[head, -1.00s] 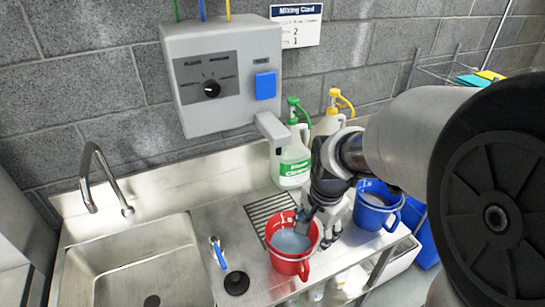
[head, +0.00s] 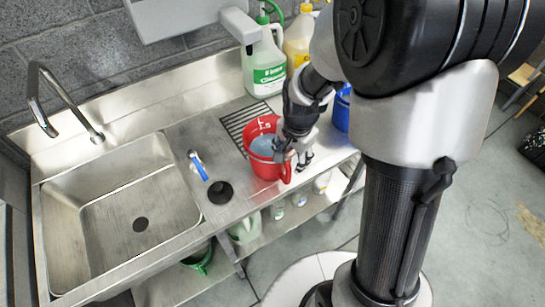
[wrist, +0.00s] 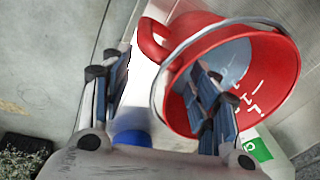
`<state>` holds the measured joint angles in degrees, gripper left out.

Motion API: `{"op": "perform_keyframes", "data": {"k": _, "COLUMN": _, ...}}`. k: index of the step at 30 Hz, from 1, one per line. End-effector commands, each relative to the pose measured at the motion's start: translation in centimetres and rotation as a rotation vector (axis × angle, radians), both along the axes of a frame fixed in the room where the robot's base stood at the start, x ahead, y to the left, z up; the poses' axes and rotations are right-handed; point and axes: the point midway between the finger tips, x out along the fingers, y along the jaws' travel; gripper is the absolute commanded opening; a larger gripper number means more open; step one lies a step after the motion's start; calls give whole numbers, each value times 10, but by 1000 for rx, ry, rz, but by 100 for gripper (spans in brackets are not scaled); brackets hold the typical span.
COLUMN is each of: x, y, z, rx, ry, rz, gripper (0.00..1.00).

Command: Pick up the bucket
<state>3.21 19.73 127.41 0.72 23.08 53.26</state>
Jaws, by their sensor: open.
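A red bucket (head: 262,163) stands upright on the metal counter beside the drain grate, with grey-blue liquid inside. My gripper (head: 292,157) is over the bucket's right side, pointing down and open. In the wrist view, the red bucket (wrist: 286,68) is at upper right with its wire bail along the rim. The right finger of my gripper (wrist: 165,72) overlaps the bucket's mouth, and the left finger is outside it. The near rim and bail lie between the fingers. I cannot tell whether a finger touches the wall. A blue bucket (head: 342,110) is mostly hidden behind my arm.
A green-labelled jug (head: 266,65) and a yellow jug (head: 298,42) stand behind the bucket. The sink (head: 125,195), faucet (head: 65,95) and blue-handled valve (head: 199,165) are to the left. A lower shelf holds several bottles.

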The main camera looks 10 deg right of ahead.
Motion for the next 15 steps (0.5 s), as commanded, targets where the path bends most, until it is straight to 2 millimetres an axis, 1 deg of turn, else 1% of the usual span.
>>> {"op": "perform_keyframes", "data": {"k": 1, "x": 1, "y": 0, "z": -7, "rx": 0, "ry": 1, "rz": 0, "gripper": 55}}
{"op": "perform_keyframes", "data": {"k": 2, "x": 1, "y": 0, "z": -8, "rx": 0, "ry": 0, "rz": 1, "gripper": 55}}
{"op": "perform_keyframes", "data": {"k": 8, "x": 2, "y": 0, "z": -7, "rx": 0, "ry": -1, "rz": 1, "gripper": 55}}
{"op": "perform_keyframes", "data": {"k": 15, "x": 2, "y": 0, "z": -7, "rx": 0, "ry": -1, "rz": 1, "gripper": 40}}
